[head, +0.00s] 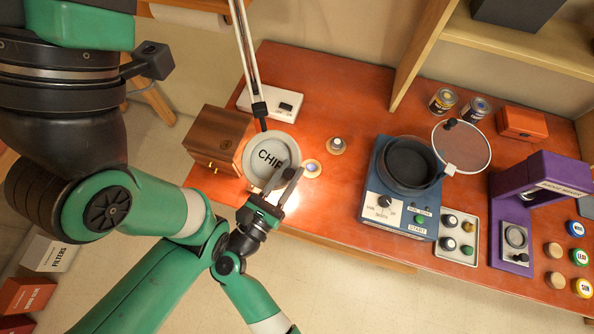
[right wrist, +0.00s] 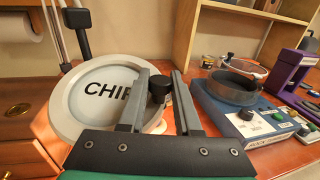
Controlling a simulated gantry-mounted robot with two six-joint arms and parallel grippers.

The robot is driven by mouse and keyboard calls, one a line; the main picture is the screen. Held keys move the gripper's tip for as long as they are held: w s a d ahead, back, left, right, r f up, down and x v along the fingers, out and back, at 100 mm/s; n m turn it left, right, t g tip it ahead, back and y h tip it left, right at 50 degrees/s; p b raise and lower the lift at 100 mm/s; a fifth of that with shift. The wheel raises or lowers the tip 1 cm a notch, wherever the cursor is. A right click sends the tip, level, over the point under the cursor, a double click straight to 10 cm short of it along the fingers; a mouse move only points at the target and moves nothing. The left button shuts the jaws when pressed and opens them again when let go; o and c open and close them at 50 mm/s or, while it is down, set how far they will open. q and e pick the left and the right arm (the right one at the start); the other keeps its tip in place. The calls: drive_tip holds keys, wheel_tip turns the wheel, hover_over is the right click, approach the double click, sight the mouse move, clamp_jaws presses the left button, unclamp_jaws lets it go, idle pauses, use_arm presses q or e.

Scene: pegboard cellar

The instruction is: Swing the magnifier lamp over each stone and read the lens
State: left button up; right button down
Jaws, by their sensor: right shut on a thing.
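The magnifier lamp's round grey-rimmed lens (head: 252,150) hangs at the end of a jointed arm (head: 246,60). Dark letters on the lens read "CHI" plus a last letter partly covered by my fingers. My right gripper (head: 284,187) is shut on the lamp head's black knob (right wrist: 160,86), at the lens's lower right edge in the head view. A bluish stone (head: 312,168) on a small pale dish lies just right of the lens. A grey stone (head: 336,144) on another dish lies farther right. What lies under the lens is hidden. My left gripper is not in view.
A wooden drawer box (head: 215,135) stands left of the lens. The lamp's white base (head: 285,103) is behind it. To the right are a blue machine with a bowl (head: 398,195), a knob panel (head: 456,238) and a purple device (head: 515,225). Bare red bench lies between stones and machine.

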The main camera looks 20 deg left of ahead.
drive_tip(key=c, duration=0.6)
unclamp_jaws()
drive_tip(key=shift+a, duration=0.1)
